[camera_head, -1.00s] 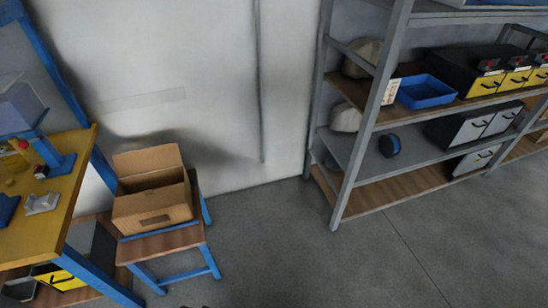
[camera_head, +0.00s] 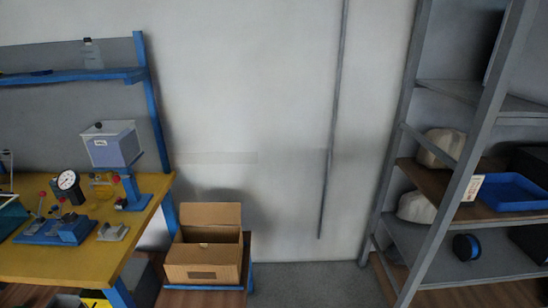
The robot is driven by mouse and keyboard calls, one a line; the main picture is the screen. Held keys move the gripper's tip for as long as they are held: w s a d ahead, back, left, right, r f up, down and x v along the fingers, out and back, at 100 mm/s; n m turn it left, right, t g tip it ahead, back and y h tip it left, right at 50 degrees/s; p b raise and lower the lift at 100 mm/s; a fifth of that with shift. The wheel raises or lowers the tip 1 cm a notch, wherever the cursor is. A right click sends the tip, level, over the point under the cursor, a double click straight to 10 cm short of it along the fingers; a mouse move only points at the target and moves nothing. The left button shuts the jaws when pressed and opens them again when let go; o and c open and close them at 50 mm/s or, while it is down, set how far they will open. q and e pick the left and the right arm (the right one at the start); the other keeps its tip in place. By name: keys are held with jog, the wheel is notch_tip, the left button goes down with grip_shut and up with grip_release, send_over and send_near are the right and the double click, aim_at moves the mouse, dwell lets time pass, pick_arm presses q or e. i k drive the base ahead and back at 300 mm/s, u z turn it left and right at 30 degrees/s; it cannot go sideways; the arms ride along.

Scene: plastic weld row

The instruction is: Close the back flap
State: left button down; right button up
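An open cardboard box (camera_head: 202,272) stands on a small stool (camera_head: 200,298) with a wooden top and blue frame. Its back flap (camera_head: 208,214) stands up along the far edge, close to the wall. The inside of the box is partly visible and dark; I cannot see its floor. The state of the other flaps is hard to tell. Neither of my grippers is in view.
A yellow-topped workbench (camera_head: 80,256) with blue legs, a dial gauge (camera_head: 68,181) and fixtures stands left of the box. A grey shelf rack (camera_head: 465,165) with caps and a blue tray (camera_head: 512,192) stands at right. Floor between box and rack is clear.

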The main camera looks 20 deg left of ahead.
aim_at(196, 214)
jog(key=u, duration=1.45)
jog(key=k, duration=0.65)
jog(key=z, duration=0.65)
jog(key=i, duration=0.55)
jog(key=z, duration=0.95)
jog(key=i, duration=0.85)
jog(key=u, duration=0.45)
jog(key=i, duration=0.8)
jog(key=u, duration=0.85)
